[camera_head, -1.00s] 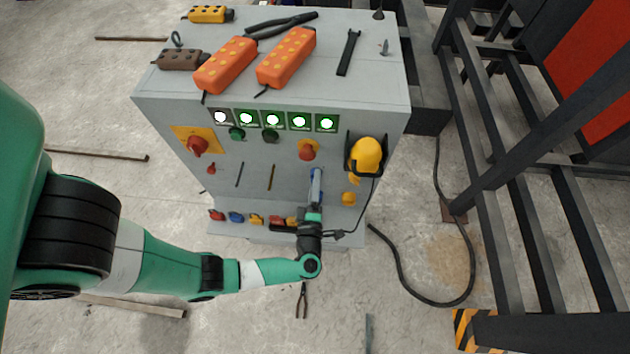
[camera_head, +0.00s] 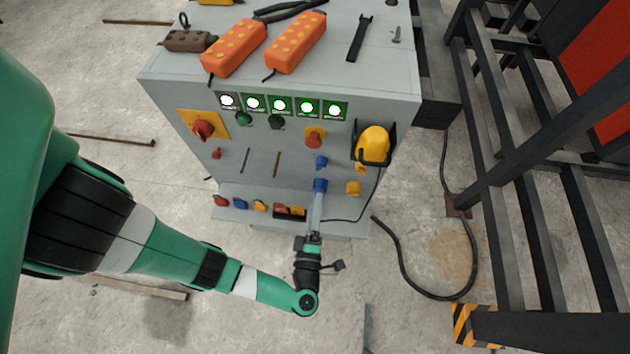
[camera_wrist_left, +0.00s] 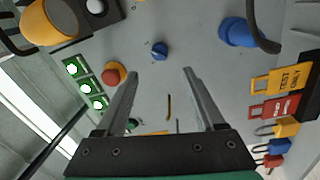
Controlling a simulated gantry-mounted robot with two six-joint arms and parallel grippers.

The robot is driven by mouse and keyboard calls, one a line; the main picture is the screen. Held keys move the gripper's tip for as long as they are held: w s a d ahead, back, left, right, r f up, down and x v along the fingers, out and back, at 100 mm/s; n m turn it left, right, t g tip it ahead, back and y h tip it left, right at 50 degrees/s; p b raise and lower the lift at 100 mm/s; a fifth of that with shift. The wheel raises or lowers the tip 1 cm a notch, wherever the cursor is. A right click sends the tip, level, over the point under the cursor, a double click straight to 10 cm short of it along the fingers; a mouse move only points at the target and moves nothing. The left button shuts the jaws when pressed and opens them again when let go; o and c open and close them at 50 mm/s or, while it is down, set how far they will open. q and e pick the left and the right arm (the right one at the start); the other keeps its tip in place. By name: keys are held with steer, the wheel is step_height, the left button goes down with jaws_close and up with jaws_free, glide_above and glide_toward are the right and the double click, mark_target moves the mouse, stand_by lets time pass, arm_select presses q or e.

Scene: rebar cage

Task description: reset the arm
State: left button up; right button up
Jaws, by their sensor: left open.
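My left gripper (camera_head: 318,200) is in front of the lower part of the grey cabinet's (camera_head: 290,158) front panel. In the left wrist view the gripper (camera_wrist_left: 160,76) has its two fingers spread apart with nothing between them. A small blue knob (camera_wrist_left: 160,50) shows beyond the fingertips, apart from them. In the head view that knob (camera_head: 321,162) sits above a blue connector (camera_head: 320,185), which lies close to the fingertips in the picture. Whether the fingers touch the connector cannot be told from the head view. My right gripper is in no view.
Orange pendants (camera_head: 296,42) and a wrench (camera_head: 360,38) lie on the cabinet top. A yellow helmet-shaped item (camera_head: 373,145) hangs at the panel's right. Padlocks (camera_head: 260,206) line the lower ledge. A black cable (camera_head: 400,260) and steel frame (camera_head: 500,180) stand right.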

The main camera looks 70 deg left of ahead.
arm_select(q)
steer(key=shift+s+d, duration=0.25)
steer(key=shift+d, duration=0.25)
